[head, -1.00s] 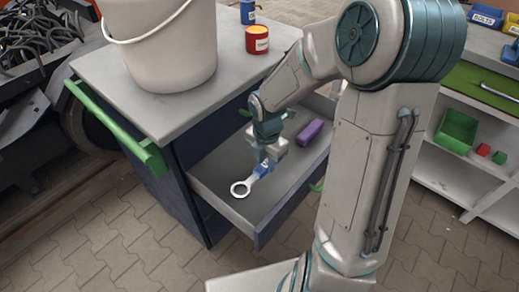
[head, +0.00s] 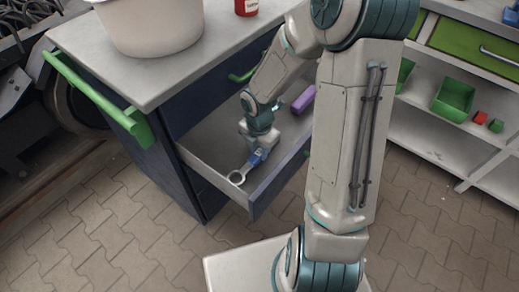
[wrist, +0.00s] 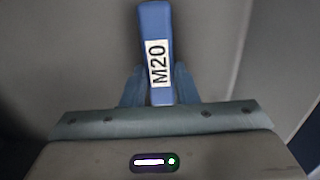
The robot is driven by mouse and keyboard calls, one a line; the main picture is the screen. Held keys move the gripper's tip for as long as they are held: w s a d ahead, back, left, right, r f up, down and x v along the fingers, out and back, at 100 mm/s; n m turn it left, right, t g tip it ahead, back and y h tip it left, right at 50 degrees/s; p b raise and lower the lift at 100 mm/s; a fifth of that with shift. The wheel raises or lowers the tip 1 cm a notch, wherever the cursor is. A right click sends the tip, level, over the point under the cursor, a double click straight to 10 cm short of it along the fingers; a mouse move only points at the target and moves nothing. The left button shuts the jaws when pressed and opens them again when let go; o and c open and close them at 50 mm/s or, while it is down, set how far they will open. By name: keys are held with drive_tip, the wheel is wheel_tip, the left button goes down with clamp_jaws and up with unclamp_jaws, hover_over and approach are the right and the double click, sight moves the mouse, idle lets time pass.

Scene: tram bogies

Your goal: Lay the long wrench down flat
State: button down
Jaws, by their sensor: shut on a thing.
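The long wrench (head: 237,178) has a pale ring end and a blue handle. It is inside the open drawer (head: 212,181) of the dark blue cabinet, near the front corner. My gripper (head: 258,156) is shut on the wrench's blue part, low in the drawer. In the wrist view, the wrench's blue handle (wrist: 155,25) with a white M20 label sits between the fingers of my gripper (wrist: 160,85). The handle points away from the palm. I cannot tell whether the ring touches the drawer floor.
A purple block (head: 303,99) lies farther back in the drawer. A white bucket (head: 150,28) and a red tin (head: 246,7) stand on the cabinet top. A green rail (head: 95,97) runs along its side. Shelves with green bins (head: 453,97) stand at right.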

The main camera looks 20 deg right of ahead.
sight(259, 153)
drive_tip(key=c, duration=1.1)
unclamp_jaws()
drive_tip(key=shift+f, duration=0.1)
wheel_tip(259, 153, up, 12)
drive_tip(key=r+p, duration=0.1)
drive_tip(key=p, duration=0.4)
drive_tip(key=shift+s+d+r+m+t, duration=0.15)
drive_tip(key=shift+s+r+m+t, duration=0.2)
drive_tip(key=shift+s+r+m, duration=2.8)
drive_tip(key=shift+s+d+r+m+t, duration=0.1)
drive_tip(key=shift+s+r+m+t, duration=0.8)
drive_tip(key=shift+m, duration=4.35)
drive_tip(key=shift+s+d+r+m+g, duration=0.2)
drive_tip(key=shift+s+r+m, duration=1.35)
drive_tip(key=shift+s+m, duration=1.85)
drive_tip(key=shift+w+m, duration=0.8)
